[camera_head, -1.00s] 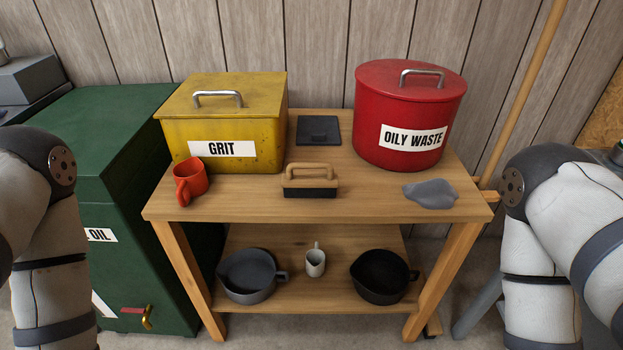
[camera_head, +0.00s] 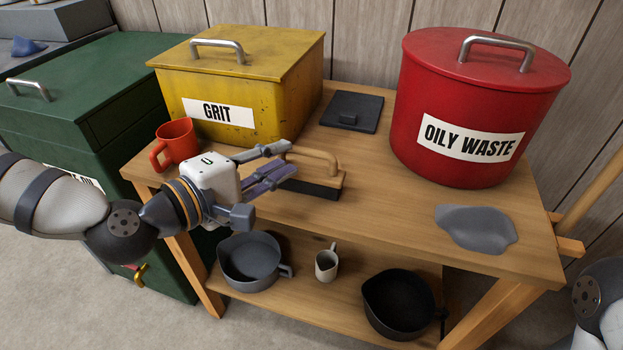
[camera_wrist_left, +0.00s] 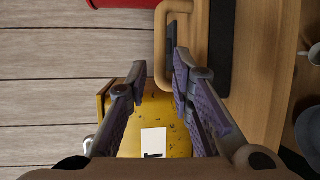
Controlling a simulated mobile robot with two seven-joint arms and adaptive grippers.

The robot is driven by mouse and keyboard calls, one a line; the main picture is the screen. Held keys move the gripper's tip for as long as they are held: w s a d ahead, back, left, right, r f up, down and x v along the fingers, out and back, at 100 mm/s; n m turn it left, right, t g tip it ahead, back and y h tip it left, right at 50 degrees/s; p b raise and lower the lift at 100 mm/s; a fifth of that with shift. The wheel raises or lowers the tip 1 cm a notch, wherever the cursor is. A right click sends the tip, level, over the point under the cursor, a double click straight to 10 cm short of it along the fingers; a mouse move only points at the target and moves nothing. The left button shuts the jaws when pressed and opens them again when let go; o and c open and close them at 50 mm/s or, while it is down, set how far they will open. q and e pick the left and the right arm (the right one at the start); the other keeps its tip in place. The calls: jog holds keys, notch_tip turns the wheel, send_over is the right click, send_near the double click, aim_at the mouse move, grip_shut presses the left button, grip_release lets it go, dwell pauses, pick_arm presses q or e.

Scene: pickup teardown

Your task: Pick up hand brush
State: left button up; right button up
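The hand brush (camera_head: 329,178) lies on the top of the wooden bench, with a tan looped handle and dark bristles below. It also shows in the left wrist view (camera_wrist_left: 201,52), at the top, with its handle just beyond the fingertips. My left gripper (camera_head: 288,160) is open and empty, with its fingertips close to the brush's left end. In the left wrist view its two purple-padded fingers (camera_wrist_left: 158,66) are spread. I cannot tell whether a finger touches the handle. My right gripper is out of view; only part of my right arm shows at the right edge.
A red mug (camera_head: 178,143) stands behind my left wrist. The yellow GRIT box (camera_head: 290,75) and red OILY WASTE bin (camera_head: 430,100) stand at the back. A black dustpan-like item (camera_head: 352,110) lies between them. A grey rag (camera_head: 475,229) lies front right.

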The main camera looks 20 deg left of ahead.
aim_at(301, 152)
pick_arm(q)
jog(key=x, duration=0.5)
jog(key=shift+w+d+f, duration=0.1)
jog(key=shift+d, duration=0.35)
jog(key=shift+c, duration=0.5)
grip_shut()
